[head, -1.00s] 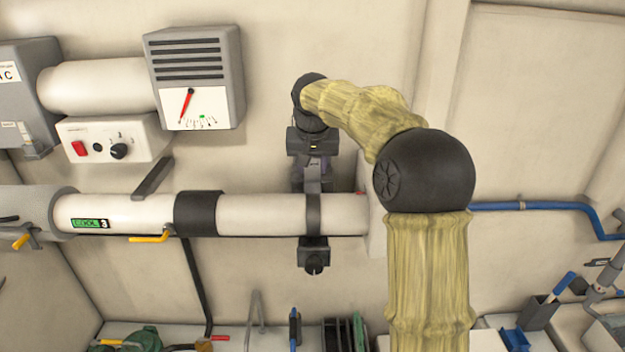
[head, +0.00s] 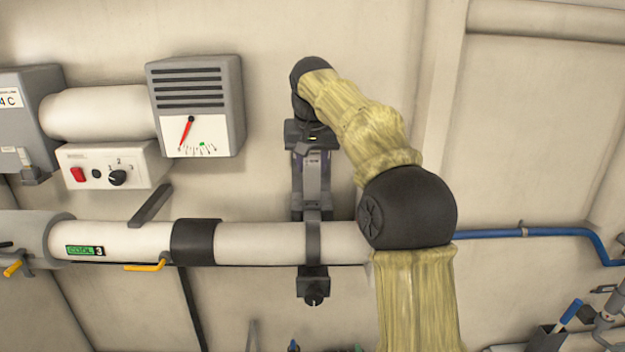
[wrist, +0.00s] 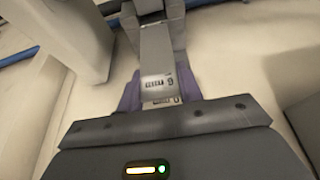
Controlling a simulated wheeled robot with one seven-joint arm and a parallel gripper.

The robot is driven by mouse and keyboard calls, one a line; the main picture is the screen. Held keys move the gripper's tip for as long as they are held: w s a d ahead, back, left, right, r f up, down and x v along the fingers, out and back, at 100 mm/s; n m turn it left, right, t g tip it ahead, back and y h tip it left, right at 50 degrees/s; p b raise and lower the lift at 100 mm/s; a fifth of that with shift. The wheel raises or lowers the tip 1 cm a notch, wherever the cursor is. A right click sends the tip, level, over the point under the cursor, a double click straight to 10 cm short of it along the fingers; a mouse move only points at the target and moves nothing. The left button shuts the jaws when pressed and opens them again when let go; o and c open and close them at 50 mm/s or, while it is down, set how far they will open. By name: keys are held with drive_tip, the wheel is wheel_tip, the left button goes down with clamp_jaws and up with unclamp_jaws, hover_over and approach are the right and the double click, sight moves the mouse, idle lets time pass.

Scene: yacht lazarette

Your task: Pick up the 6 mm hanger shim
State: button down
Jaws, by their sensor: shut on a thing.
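My gripper (wrist: 158,92) shows in the wrist view with a dark purple finger on each side of a light grey plate, the hanger shim (wrist: 157,60). It is shut on this plate. The plate's label reads upside down, with a digit that looks like a 6. A second label, partly covered, shows just below it. In the head view my gripper (head: 311,190) points down at the hanger strap (head: 313,243) around the white pipe. The shim cannot be made out clearly there. Whether it is clear of the hanger cannot be told.
The white pipe (head: 260,243) with a black band runs along the wall. A grey gauge box (head: 195,105) and a switch box (head: 110,165) hang at upper left. A clamp block (head: 313,285) sits below the pipe. A blue pipe (head: 530,231) runs at right.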

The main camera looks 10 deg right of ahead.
drive_tip(key=s+a+r+b, duration=0.1)
drive_tip(key=s+b, duration=0.3)
drive_tip(key=s, duration=0.5)
drive_tip(key=s+a+r+b, duration=0.2)
drive_tip(key=s+b, duration=0.3)
drive_tip(key=s, duration=0.5)
drive_tip(key=shift+s+a+r, duration=0.2)
drive_tip(key=shift+a+r, duration=0.1)
drive_tip(key=shift+a, duration=0.1)
drive_tip(key=shift+w, duration=0.1)
